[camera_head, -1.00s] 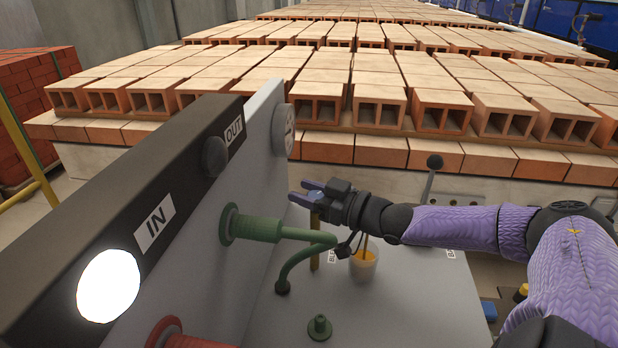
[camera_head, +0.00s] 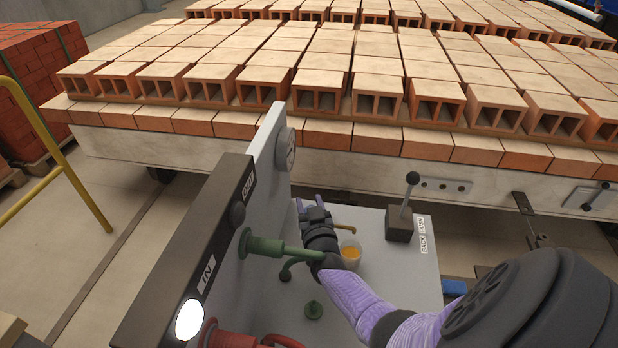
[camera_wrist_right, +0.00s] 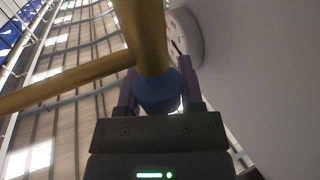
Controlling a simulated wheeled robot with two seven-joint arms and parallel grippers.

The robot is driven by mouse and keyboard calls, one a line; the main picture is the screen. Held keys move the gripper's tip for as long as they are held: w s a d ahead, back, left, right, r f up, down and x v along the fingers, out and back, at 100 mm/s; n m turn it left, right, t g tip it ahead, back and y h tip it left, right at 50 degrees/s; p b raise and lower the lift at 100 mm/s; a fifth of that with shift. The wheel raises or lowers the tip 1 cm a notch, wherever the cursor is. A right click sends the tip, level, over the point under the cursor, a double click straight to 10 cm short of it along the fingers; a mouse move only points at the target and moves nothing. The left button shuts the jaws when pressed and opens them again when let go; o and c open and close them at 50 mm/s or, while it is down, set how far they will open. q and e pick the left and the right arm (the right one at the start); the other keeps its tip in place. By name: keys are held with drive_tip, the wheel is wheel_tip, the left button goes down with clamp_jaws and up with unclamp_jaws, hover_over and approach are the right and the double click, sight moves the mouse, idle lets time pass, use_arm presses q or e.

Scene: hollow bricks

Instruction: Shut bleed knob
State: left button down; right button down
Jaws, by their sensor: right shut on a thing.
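The bleed knob is a blue round knob (camera_wrist_right: 157,92) on the end of a brass pipe (camera_wrist_right: 146,32) in the right wrist view. The two purple fingers of my right gripper (camera_wrist_right: 158,88) stand on either side of it, shut on it. In the head view my right gripper (camera_head: 309,205) is beside the grey panel, and it hides the knob. A short piece of the brass pipe (camera_head: 343,228) shows to its right. A cup of orange liquid (camera_head: 350,254) stands below that pipe. My left gripper is not in view.
A green pipe (camera_head: 268,247) and a red fitting (camera_head: 230,338) stick out from the panel (camera_head: 262,175). A round gauge (camera_head: 290,150) sits near the panel's far edge. A black-knobbed lever (camera_head: 408,205) stands at right. Stacked hollow bricks (camera_head: 320,92) fill the back.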

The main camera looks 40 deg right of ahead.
drive_tip(key=shift+m+g+h, duration=0.5)
drive_tip(key=shift+m+h, duration=0.1)
drive_tip(key=shift+h, duration=0.2)
drive_tip(key=shift+d, duration=0.1)
drive_tip(key=shift+c, duration=1.1)
unclamp_jaws()
drive_tip(key=shift+s+p, duration=0.1)
drive_tip(key=shift+p, duration=0.2)
